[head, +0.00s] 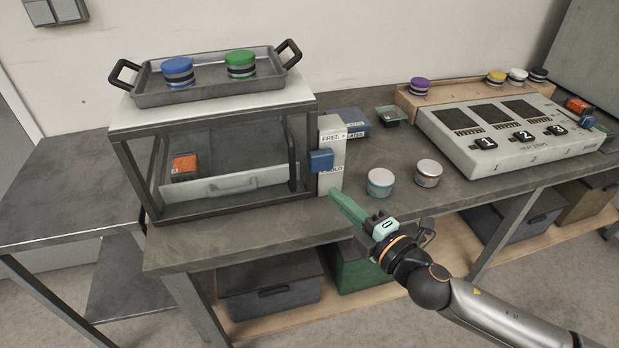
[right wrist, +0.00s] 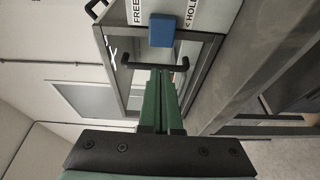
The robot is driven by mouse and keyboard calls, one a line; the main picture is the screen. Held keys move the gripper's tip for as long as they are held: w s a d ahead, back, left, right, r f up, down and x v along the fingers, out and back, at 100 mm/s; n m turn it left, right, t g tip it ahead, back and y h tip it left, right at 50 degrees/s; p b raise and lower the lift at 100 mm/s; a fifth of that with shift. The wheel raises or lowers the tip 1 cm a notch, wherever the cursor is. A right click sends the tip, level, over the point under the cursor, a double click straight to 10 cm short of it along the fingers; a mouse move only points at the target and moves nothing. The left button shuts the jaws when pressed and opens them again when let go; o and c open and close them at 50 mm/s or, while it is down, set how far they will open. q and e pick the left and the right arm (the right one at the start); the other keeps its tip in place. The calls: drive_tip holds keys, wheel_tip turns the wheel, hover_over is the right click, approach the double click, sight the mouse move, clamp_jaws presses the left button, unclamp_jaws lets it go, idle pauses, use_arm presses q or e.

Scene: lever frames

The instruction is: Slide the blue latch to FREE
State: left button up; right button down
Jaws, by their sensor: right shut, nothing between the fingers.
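The blue latch (head: 321,160) is a small block on the white label plate (head: 331,137) at the right front post of the glass-fronted cabinet (head: 213,205). The plate reads FREE at its upper end and HOLD at its lower end. The latch sits between the two words. In the right wrist view the blue latch (right wrist: 162,30) is ahead of the fingers, between FREE and HOLD. My right gripper (head: 335,193) has green fingers that are shut and empty. Its tips are just below the latch and look apart from it. My left gripper is not in view.
A tray (head: 150,99) with a blue-lidded and a green-lidded jar stands on the cabinet. Two jars (head: 380,190) stand on the bench right of the plate, near my right gripper. A heat-station panel (head: 500,155) is further right. An orange-black block (head: 184,167) is inside the cabinet.

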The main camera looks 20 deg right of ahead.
drive_tip(key=shift+r, duration=0.15)
drive_tip(key=shift+w, duration=0.1)
drive_tip(key=p, duration=0.1)
approach(298, 159)
drive_tip(key=x, duration=0.5)
drive_tip(key=shift+w+a, duration=0.15)
drive_tip(key=shift+w, duration=0.1)
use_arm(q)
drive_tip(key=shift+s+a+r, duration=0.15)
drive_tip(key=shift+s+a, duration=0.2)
